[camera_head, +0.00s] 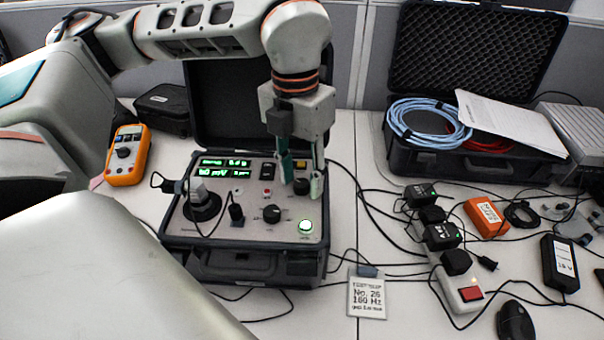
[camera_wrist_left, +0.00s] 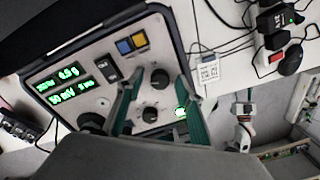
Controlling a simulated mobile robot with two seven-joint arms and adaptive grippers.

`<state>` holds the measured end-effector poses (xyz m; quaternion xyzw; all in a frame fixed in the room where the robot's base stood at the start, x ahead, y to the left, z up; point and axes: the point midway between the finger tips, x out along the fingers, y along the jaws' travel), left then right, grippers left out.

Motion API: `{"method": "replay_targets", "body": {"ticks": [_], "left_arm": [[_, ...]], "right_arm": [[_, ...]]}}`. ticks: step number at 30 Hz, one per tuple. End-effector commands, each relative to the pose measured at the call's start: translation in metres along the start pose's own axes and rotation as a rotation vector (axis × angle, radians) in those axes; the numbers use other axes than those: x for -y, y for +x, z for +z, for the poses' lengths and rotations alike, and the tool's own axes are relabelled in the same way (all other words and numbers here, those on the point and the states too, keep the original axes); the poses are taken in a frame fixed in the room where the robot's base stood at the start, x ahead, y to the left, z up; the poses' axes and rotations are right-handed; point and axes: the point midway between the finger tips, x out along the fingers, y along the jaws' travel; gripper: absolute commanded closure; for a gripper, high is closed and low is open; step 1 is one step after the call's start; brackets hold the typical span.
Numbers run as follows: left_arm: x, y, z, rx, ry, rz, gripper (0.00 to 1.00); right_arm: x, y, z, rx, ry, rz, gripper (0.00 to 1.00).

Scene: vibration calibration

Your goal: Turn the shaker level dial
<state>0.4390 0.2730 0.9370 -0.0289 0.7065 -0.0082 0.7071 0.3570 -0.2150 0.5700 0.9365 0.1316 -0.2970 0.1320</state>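The shaker unit's silver panel (camera_head: 250,228) sits in an open black case, with green displays and several knobs. My left gripper (camera_head: 301,190) is over the panel's right part, pointing down. Its fingers are apart, with a black knob (camera_head: 301,186) between the tips; it also shows in the left wrist view (camera_wrist_left: 160,79). Contact cannot be told. Another black dial (camera_head: 272,213) with a light pointer is nearby, also in the wrist view (camera_wrist_left: 150,114). I cannot read which is the level dial. A small arm-like shape in the wrist view may be my right gripper (camera_wrist_left: 244,106); its fingers are unclear.
An orange multimeter (camera_head: 127,155), a label card (camera_head: 366,297) and a power strip (camera_head: 462,290) with cables surround the case.

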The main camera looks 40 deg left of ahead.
Motion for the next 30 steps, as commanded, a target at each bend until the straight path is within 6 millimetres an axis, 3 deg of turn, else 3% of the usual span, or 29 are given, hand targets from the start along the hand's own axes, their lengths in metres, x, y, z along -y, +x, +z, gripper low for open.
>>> {"method": "replay_targets", "body": {"ticks": [3,7,20,30], "left_arm": [[0.000,0.000,0.000,0.000,0.000,0.000,0.66],[0.000,0.000,0.000,0.000,0.000,0.000,1.00],[0.000,-0.001,-0.001,0.002,-0.050,0.000,1.00],[0.000,-0.003,-0.001,0.016,-0.288,-0.001,1.00]], "right_arm": [[0.000,0.000,0.000,0.000,0.000,0.000,0.60],[0.000,0.000,0.000,0.000,0.000,0.000,0.60],[-0.002,0.000,-0.002,-0.001,-0.002,0.002,0.60],[-0.005,-0.004,-0.014,-0.016,0.004,0.005,0.60]]}}
